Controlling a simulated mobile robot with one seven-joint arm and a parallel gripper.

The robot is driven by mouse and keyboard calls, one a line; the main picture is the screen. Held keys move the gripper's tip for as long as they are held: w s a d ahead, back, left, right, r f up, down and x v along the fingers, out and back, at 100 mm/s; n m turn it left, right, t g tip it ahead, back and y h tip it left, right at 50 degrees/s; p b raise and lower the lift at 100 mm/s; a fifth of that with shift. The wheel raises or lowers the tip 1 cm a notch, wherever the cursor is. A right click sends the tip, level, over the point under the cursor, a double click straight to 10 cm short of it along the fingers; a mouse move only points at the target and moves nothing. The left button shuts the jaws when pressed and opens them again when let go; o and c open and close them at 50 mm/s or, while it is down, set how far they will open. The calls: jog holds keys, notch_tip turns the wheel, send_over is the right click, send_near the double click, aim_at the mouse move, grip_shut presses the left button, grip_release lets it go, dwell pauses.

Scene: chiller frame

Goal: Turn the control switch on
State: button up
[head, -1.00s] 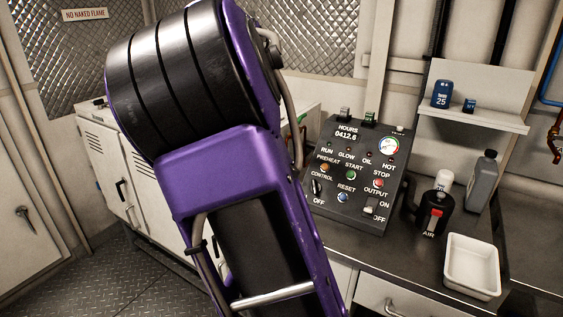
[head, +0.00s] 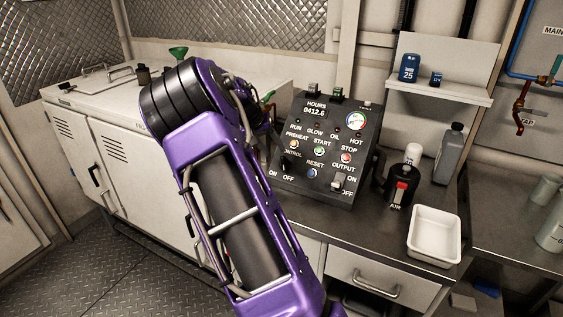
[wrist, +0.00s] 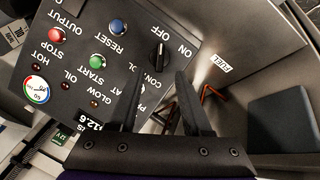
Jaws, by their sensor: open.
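The control switch is a black rotary knob (wrist: 158,55) low on the dark control panel (wrist: 95,20), between the ON and OFF labels. In the wrist view its white mark appears to face the OFF label. In the head view the knob (head: 286,162) shows just right of my purple arm. My gripper (wrist: 157,78) is open and empty in the wrist view, its two black fingers apart. In the picture the fingertips lie just below the knob, one to each side; I cannot tell the depth gap.
The panel also carries blue reset (head: 312,173), green start (head: 319,151) and red stop (head: 348,158) buttons and an output switch (head: 337,181). Right of it stand a black can (head: 399,187), a grey bottle (head: 449,153) and a white tray (head: 434,236). White cabinets (head: 150,170) stand left.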

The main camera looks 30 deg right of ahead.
aim_at(283, 163)
jog(key=x, duration=0.8)
jog(key=shift+r, duration=0.1)
jog(key=shift+c, duration=0.3)
grip_shut()
